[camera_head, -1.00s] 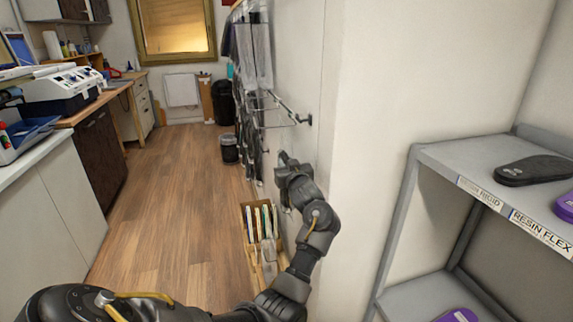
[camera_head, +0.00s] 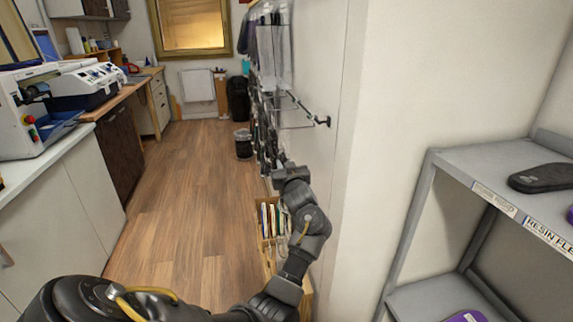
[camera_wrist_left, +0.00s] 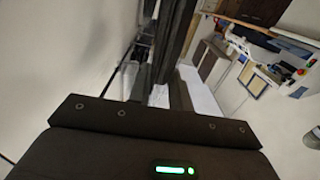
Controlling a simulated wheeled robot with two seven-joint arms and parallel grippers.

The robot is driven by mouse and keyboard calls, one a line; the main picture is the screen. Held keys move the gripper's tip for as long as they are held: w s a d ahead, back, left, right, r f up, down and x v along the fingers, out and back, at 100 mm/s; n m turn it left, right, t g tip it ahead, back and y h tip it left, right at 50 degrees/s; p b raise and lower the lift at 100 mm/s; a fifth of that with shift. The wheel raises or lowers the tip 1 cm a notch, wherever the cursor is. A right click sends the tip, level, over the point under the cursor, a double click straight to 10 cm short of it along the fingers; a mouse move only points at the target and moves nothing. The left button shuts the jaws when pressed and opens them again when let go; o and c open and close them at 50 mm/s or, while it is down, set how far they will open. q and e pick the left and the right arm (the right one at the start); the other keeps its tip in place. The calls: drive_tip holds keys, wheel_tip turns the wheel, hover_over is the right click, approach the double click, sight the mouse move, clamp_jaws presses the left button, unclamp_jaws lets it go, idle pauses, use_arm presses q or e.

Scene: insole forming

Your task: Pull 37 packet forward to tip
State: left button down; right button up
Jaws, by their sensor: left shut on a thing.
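My left gripper (camera_head: 283,160) is at the wall on the right of the aisle, at the near end of the hanging packets (camera_head: 265,125). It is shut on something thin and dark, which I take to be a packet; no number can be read. In the left wrist view, the dark gripper body fills the bottom, and a long dark shape (camera_wrist_left: 174,50) runs up from it, with clear plastic (camera_wrist_left: 136,80) beside it. Where the gripper meets the packet is mostly hidden. My right gripper is out of view.
Metal rails (camera_head: 300,112) stick out from the wall above my gripper. A wooden box of coloured folders (camera_head: 270,222) stands on the floor below. A grey shelf (camera_head: 465,160) with insoles is at right. A counter (camera_head: 70,190) lines the left; the wooden floor (camera_head: 185,210) between is clear.

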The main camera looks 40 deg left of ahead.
use_arm(q)
drive_tip(key=c, duration=1.2)
unclamp_jaws()
drive_tip(key=v, duration=1.1)
drive_tip(key=shift+w+b, duration=0.1)
drive_tip(key=shift+b, duration=0.2)
